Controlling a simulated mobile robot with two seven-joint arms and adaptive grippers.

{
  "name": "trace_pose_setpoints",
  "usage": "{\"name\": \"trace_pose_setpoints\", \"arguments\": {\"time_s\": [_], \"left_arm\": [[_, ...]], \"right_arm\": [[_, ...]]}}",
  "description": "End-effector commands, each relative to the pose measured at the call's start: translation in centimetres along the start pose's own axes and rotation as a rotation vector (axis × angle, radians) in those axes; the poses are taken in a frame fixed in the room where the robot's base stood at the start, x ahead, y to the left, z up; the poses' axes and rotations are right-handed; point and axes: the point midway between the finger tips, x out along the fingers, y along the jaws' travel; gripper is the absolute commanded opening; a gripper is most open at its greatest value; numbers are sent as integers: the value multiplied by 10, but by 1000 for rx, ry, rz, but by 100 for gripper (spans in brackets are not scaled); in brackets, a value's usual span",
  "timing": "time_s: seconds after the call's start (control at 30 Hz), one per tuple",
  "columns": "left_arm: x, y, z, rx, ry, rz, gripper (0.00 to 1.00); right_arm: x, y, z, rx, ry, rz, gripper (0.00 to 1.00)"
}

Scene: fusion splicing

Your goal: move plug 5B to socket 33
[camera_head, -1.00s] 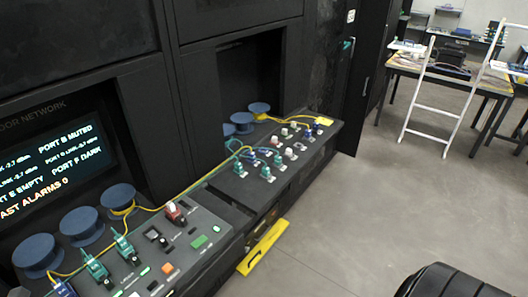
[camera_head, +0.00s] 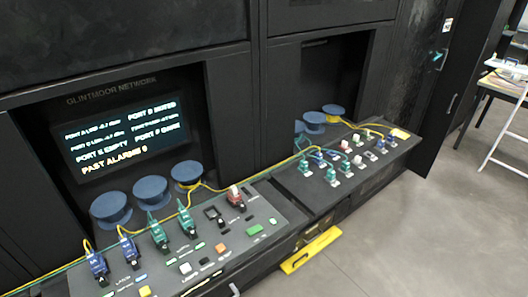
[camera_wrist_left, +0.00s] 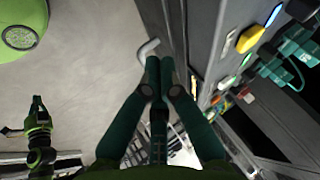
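Blue plugs (camera_head: 97,264) and (camera_head: 128,250), teal plugs (camera_head: 158,236) and (camera_head: 186,223) and a red plug (camera_head: 235,197) stand upright in the near left panel (camera_head: 262,221). Several teal plugs (camera_head: 305,167) and blue plugs stand among sockets on the far right panel (camera_head: 322,198). The plug and socket labels are too small to read, so I cannot tell which is 5B or 33. My left gripper (camera_wrist_left: 160,66) shows in the left wrist view, its fingertips together with nothing visible between them. It is beside the panel front, apart from the plugs.
Blue spools (camera_head: 111,209) stand behind the left panel, with yellow and teal fibres running along both panels. A screen (camera_head: 128,135) reads PORT E EMPTY. A yellow bar (camera_head: 311,250) sticks out below the panels. The floor (camera_head: 440,225) at right is clear.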

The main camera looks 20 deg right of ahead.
Motion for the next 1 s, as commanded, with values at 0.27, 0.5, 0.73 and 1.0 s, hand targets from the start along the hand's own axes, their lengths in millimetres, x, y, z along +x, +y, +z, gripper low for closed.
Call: {"name": "trace_pose_setpoints", "arguments": {"time_s": [0.27,0.5,0.73,1.0], "left_arm": [[85,58,101,-386,-173,31,0],[161,146,209,-588,-309,50,0],[186,263,305,-757,-439,80,0],[173,354,356,-865,-525,110,0]], "right_arm": [[20,0,2,0,0,0,2],[42,-1,4,0,0,0,2],[61,-1,6,0,0,0,2],[72,-1,7,0,0,0,2]]}}
